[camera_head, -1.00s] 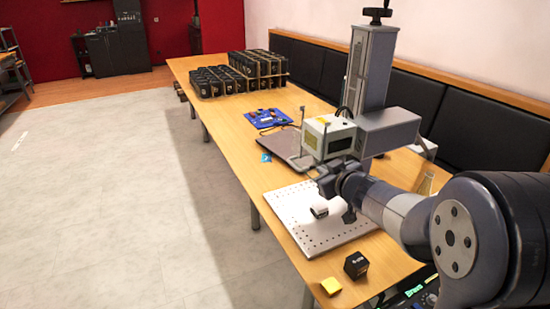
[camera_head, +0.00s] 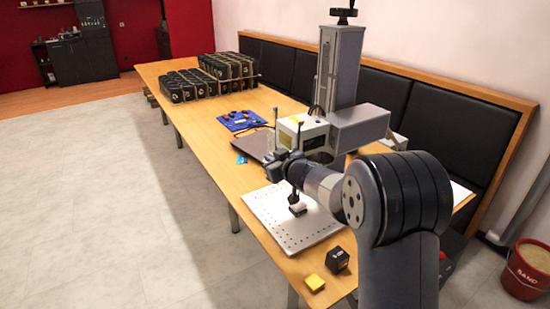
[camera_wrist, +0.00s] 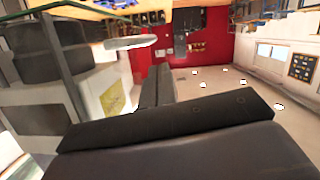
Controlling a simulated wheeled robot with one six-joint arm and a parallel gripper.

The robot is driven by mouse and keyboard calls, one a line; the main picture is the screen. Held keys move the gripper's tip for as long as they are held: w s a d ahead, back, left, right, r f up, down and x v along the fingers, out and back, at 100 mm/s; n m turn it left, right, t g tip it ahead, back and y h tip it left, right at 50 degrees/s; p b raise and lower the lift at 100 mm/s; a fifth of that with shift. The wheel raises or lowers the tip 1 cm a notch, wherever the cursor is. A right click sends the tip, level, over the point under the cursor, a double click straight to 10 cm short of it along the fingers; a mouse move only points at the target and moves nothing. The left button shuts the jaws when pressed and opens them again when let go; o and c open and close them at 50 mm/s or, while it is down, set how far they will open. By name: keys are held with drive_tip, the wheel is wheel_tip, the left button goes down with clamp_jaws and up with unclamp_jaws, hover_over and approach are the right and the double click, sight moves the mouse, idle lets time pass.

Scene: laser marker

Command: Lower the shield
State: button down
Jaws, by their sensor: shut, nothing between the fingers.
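The laser marker stands on the table, with a grey column (camera_head: 338,70) and a pale head (camera_head: 303,130). Two thin upright posts stand at the head's near side. The shield is hard to make out; a clear pane with a thin edge (camera_wrist: 75,6) at top left of the wrist view may be it. My gripper (camera_head: 271,156) is in front of and below the head, pointing toward the far end. Its dark fingers (camera_wrist: 160,80) are together with nothing between them. The wrist picture appears upside down, with the machine at left. I cannot tell whether the fingers touch the shield.
A perforated plate (camera_head: 265,212) bearing a small white-and-black block (camera_head: 298,209) lies below my wrist. A blue mat (camera_head: 240,121) and black boxes (camera_head: 180,88) lie beyond. Floor at left is clear.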

drive_tip(key=shift+w+d+f, duration=0.1)
drive_tip(key=shift+d+f, duration=0.05)
drive_tip(key=shift+f, duration=0.75)
wheel_tip(320, 180, down, 18)
drive_tip(key=b, duration=1.2)
drive_tip(key=shift+f, duration=0.3)
drive_tip(key=s+d+r+p, duration=0.2)
drive_tip(key=s+d+r, duration=0.2)
drive_tip(key=s+r, duration=0.3)
drive_tip(key=shift+s+d, duration=0.25)
drive_tip(key=shift+s, duration=0.6)
